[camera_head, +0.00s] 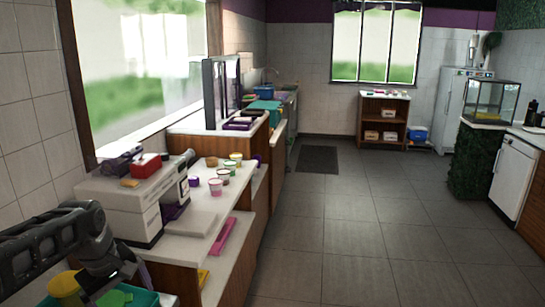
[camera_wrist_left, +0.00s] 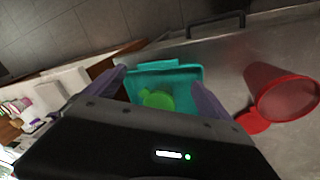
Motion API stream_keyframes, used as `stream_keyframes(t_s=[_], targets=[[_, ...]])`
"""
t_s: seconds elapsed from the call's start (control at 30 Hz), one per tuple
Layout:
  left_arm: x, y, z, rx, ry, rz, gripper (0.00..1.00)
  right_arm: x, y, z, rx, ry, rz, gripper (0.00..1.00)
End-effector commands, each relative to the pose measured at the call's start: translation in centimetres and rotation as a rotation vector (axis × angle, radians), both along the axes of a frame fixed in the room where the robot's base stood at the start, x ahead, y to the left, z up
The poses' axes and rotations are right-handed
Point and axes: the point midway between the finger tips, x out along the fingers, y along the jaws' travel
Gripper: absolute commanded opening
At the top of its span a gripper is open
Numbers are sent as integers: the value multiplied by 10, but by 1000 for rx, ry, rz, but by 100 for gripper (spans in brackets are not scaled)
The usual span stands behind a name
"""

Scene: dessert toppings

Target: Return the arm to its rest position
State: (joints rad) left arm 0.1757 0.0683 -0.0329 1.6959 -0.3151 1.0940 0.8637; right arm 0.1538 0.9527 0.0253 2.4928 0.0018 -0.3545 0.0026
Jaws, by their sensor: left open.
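My left arm comes in at the lower left of the head view, with its dark wrist (camera_head: 105,262) over the counter's near end. In the left wrist view my left gripper (camera_wrist_left: 158,80) is open, its two purple-grey fingers spread apart with nothing between them. Beyond the fingers lies a teal tray (camera_wrist_left: 185,73) with a green piece (camera_wrist_left: 157,99) in it. The fingers look above the tray; the exact gap cannot be told. The tray also shows at the bottom of the head view, partly hidden by my arm. My right gripper is not in view.
A red cup (camera_wrist_left: 283,92) lies near the tray on the metal surface. In the head view a yellow container (camera_head: 65,284) stands beside my arm. A white machine (camera_head: 125,205) stands just beyond, with several small cups (camera_head: 215,187) past it. The floor (camera_head: 340,235) to the right is clear.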

Motion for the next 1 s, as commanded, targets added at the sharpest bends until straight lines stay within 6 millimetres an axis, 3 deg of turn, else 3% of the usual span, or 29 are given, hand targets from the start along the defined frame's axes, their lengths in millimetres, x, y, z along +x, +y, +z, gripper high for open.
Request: stream_keyframes(t_s=[0.13,0.27,0.37,0.47,0.57,0.67,0.73,0.83,0.9,1.0], targets=[[27,-18,-22,10,-102,-135,94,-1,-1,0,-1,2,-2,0],[49,-46,-59,16,-183,-276,94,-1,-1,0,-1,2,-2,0],[60,-79,-106,16,-241,-403,94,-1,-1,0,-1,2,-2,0],[56,-123,-168,11,-286,-532,94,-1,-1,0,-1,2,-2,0],[32,-166,-230,2,-306,-641,94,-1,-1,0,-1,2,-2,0],[-11,-205,-287,-13,-295,-727,94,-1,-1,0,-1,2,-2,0],[-50,-228,-321,-34,-264,-772,94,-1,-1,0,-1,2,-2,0],[-111,-255,-357,-79,-195,-814,94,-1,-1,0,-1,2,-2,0],[-149,-269,-373,-121,-135,-828,94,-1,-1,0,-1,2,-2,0],[-192,-283,-387,-176,-57,-850,94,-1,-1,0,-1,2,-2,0]])
